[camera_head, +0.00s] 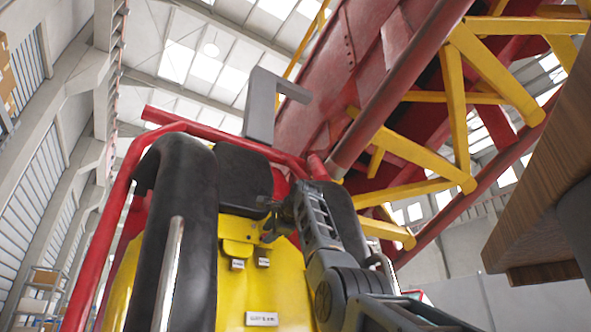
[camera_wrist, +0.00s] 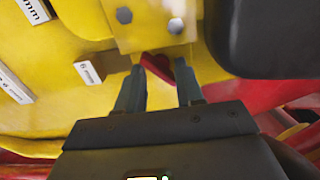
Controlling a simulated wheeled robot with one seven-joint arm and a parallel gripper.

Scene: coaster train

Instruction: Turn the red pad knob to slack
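The red pad knob (camera_wrist: 156,66) shows in the wrist view just below a yellow plate (camera_wrist: 150,22) with two bolt heads. Only part of it is visible, between and behind my fingertips. My gripper (camera_wrist: 160,72) has its two fingers apart, one on each side of the red part. Whether the fingers touch it is not clear. In the head view my gripper (camera_head: 268,220) reaches to the yellow seat back below a black head pad (camera_head: 243,178). The knob cannot be made out there.
Small label plates (camera_head: 261,319) sit on the yellow shell. A thick black restraint (camera_head: 176,235) and red tube frame (camera_head: 110,215) stand left of my arm. Another black pad (camera_wrist: 265,38) is close at right in the wrist view. A wooden slab (camera_head: 545,190) overhangs at right.

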